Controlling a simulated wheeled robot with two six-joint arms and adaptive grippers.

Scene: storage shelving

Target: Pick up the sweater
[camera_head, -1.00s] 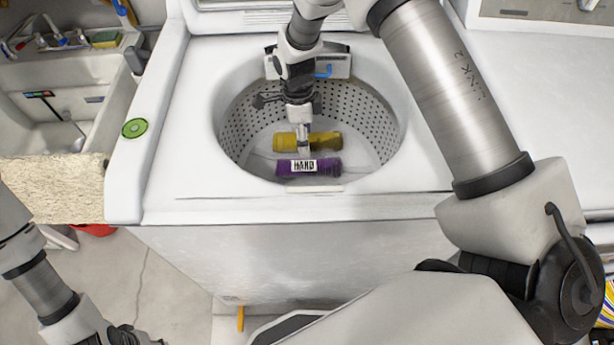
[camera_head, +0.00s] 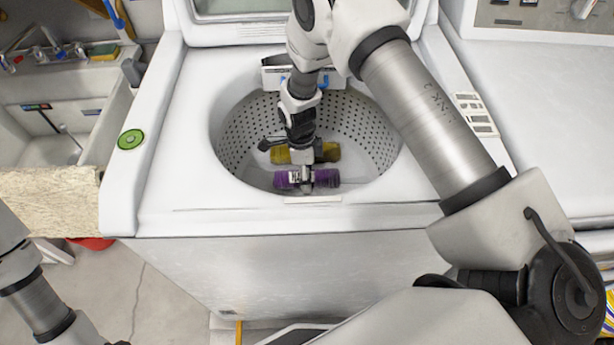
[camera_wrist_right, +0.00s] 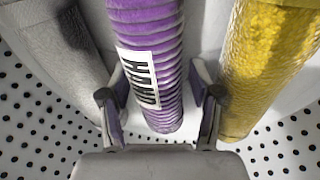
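A purple ribbed cloth roll (camera_head: 326,177) with a white "HAND" label lies at the bottom of the washer drum. It also shows in the right wrist view (camera_wrist_right: 147,30). I cannot tell which roll is the sweater. My right gripper (camera_head: 306,184) is down in the drum over the purple roll. In the right wrist view its open fingers (camera_wrist_right: 160,112) stand on either side of the roll near its labelled end, with a gap visible on the right side. My left forearm shows at the lower left; its gripper is out of the frame.
A yellow roll (camera_head: 330,152) lies behind the purple one, close to a finger in the wrist view (camera_wrist_right: 262,65). A grey roll (camera_wrist_right: 50,45) lies on the other side. The perforated drum wall (camera_head: 238,140) surrounds them. The washer top (camera_head: 175,150) is mostly clear.

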